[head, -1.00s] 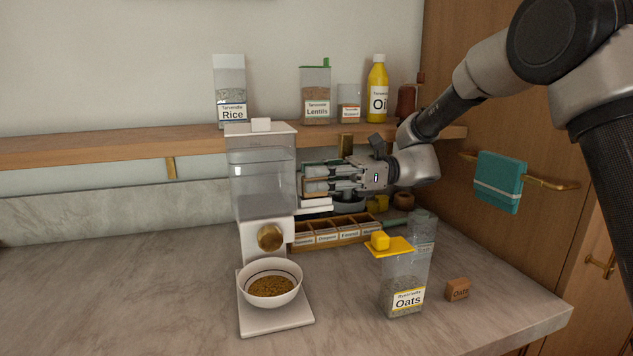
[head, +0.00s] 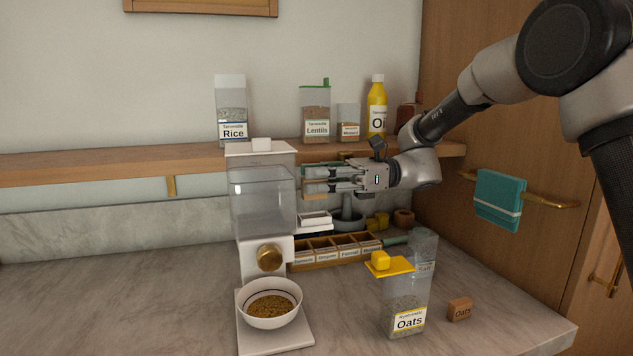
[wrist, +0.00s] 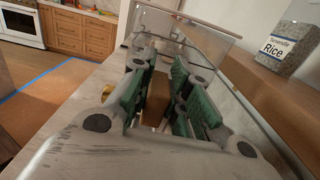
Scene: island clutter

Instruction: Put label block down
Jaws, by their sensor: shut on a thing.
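My gripper (head: 312,180) is shut on a plain brown wooden block, the label block (wrist: 156,103), which sits between the green finger pads in the wrist view. Its lettering is not visible there. In the head view my gripper is held level just right of the clear dispenser (head: 262,198), below the shelf's front edge and above a small white item (head: 314,219). The block is clear of the counter. A similar wooden block marked Oats (head: 460,309) lies on the counter at right, beside the yellow-lidded Oats container (head: 405,304).
A divided wooden spice box (head: 335,251) with labelled compartments stands below my gripper. A grey mortar (head: 349,222) is behind it. The shelf (head: 100,169) holds Rice, Lentils and oil containers. A bowl (head: 270,310) sits on the dispenser's base. Counter at left is clear.

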